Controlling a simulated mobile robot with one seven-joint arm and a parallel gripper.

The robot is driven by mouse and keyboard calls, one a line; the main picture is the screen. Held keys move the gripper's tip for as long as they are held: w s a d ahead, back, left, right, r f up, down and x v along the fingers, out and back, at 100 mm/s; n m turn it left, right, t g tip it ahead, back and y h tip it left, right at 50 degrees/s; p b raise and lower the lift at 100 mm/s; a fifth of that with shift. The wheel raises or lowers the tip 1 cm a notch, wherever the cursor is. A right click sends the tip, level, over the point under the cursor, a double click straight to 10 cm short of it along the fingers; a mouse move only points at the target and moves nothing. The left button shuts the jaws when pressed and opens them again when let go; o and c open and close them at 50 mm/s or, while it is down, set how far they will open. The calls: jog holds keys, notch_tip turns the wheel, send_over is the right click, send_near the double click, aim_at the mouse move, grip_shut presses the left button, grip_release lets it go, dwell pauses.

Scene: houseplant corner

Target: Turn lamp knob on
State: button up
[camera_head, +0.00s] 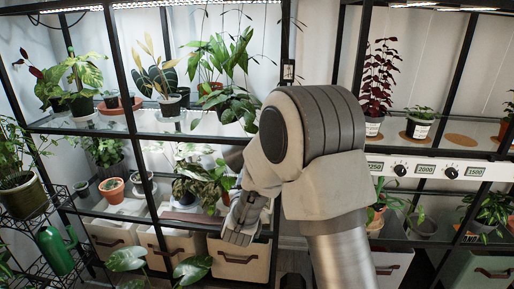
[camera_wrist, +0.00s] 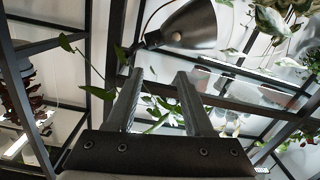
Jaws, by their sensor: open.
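A white control panel (camera_head: 440,162) runs along the shelf edge at right in the head view. It carries a dark left knob (camera_head: 400,170) and a dark right knob (camera_head: 451,172), between labels that read 1250, 2000 and 1500. The arm hides the panel's left end. My gripper (camera_head: 238,232) is low in front of the left shelf unit, well left of the knobs. In the wrist view my gripper (camera_wrist: 155,82) is open and empty.
Potted plants crowd the shelves, including a red-leaved plant (camera_head: 380,75) above the panel. Cream drawers (camera_head: 240,262) sit under my gripper. A green watering can (camera_head: 55,250) stands at lower left. Black shelf posts (camera_head: 350,45) flank the arm.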

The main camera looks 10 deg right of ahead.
jog(key=w+d+b, duration=0.2)
jog(key=w, duration=0.6)
jog(key=w+d+f+h+b, duration=0.1)
jog(key=w+d, duration=0.2)
jog(key=w, duration=0.5)
jog(key=shift+w+d+b, duration=0.15)
jog(key=shift+w+b, duration=0.2)
jog(key=shift+b, duration=0.05)
jog(key=shift+c, duration=0.2)
grip_shut()
